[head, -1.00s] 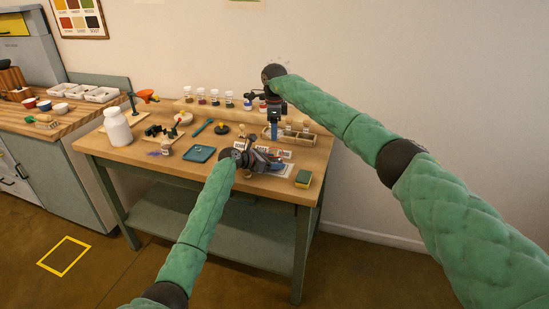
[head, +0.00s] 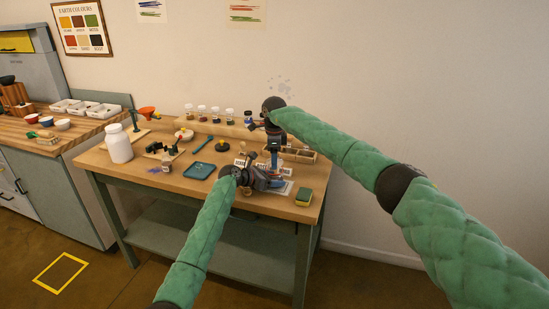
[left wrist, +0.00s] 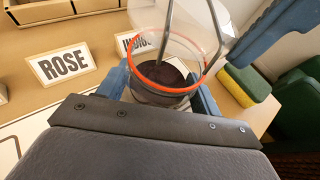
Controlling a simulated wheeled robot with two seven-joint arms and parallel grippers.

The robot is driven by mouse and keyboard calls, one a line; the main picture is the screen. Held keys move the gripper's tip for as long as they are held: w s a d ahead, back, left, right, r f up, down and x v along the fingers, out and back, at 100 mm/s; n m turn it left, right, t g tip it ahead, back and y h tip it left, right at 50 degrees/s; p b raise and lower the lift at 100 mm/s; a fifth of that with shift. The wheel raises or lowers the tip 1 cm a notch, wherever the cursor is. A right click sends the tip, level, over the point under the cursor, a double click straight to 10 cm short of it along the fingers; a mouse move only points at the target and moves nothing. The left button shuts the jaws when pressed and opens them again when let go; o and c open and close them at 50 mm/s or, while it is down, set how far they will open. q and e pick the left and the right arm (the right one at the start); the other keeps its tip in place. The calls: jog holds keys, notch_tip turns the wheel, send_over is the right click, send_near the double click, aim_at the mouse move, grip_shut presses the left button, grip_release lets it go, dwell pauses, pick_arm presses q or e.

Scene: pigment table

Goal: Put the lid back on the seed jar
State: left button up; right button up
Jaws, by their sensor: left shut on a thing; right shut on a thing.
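The seed jar (left wrist: 160,97), clear glass with dark contents, sits between the blue fingers of my left gripper (left wrist: 160,88) in the left wrist view. My left gripper (head: 266,180) is low over the table's right half in the head view and hides most of the jar. An orange ring lies at the jar's mouth. A clear glass lid (left wrist: 182,24) with metal wire stands tilted above it. My right gripper (head: 274,168) points down right beside the left one. Its blue fingers (left wrist: 262,35) show at the upper right, by the lid's edge; their grip is partly hidden.
Cards reading ROSE (left wrist: 62,65) and INDIGO (left wrist: 136,43) stand nearby. A yellow-green sponge (head: 303,197) lies to the right, a blue tray (head: 199,170) to the left. A divided wooden box (head: 300,154) and several small jars stand behind. A white bottle (head: 118,144) is farther left.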

jog(key=shift+f, duration=0.85)
jog(key=shift+f, duration=0.7)
jog(key=o, duration=1.1)
jog(key=shift+c, duration=0.2)
notch_tip(320, 180, up, 12)
pick_arm(q)
jog(key=o, duration=1.5)
jog(key=shift+c, duration=0.2)
